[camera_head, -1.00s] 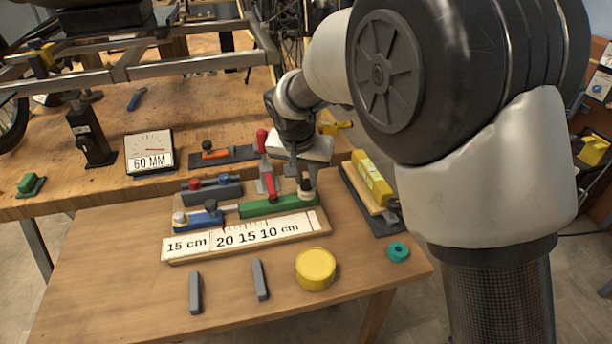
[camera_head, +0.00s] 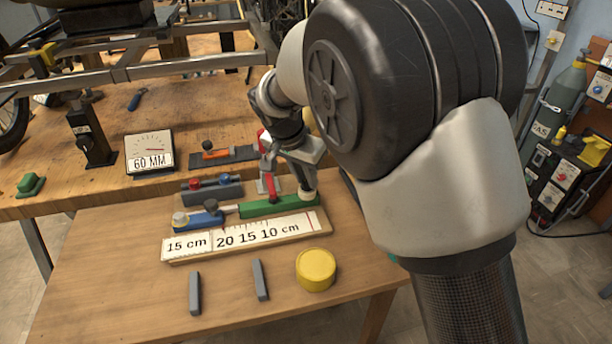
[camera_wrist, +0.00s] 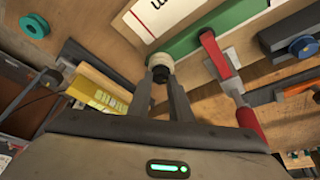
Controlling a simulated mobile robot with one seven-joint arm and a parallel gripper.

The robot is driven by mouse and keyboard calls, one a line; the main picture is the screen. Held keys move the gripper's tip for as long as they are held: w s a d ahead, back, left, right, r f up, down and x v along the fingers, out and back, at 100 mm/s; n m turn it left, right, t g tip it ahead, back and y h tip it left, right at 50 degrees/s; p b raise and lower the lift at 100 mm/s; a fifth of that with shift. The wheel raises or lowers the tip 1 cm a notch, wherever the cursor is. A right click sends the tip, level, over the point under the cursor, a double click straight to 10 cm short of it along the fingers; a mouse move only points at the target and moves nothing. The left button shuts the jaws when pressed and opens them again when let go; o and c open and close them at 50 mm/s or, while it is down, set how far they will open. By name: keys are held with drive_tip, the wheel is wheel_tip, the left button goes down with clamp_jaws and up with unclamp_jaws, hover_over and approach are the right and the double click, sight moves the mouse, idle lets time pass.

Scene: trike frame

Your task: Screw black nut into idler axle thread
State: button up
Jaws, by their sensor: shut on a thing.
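My gripper (camera_wrist: 163,84) is shut on a small black nut (camera_wrist: 160,75) in the wrist view. The nut sits right against a pale, round end piece (camera_wrist: 160,60) at the end of the green block (camera_wrist: 195,35). The head view shows the same pale piece (camera_head: 308,195) at the right end of the green block (camera_head: 270,208), with my gripper (camera_head: 308,186) coming down on it from above. Nut and pale piece look in line and touching. The thread itself is hidden, so I cannot tell how far the nut is on it.
A red-handled clamp (camera_head: 270,182) stands close left of my gripper. A ruler board (camera_head: 265,230) lies in front. A yellow cylinder (camera_head: 316,268) and two grey bars (camera_head: 195,292) lie on the front table.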

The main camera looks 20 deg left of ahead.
drive_tip(key=shift+m+h, duration=0.3)
drive_tip(key=shift+m, duration=0.5)
drive_tip(key=shift+p, duration=0.3)
drive_tip(key=shift+a+r+m+p, duration=0.1)
drive_tip(key=shift+m+p, duration=0.2)
drive_tip(key=shift+m, duration=0.2)
drive_tip(key=shift+m+g+h, duration=0.3)
drive_tip(key=shift+m+g, duration=0.1)
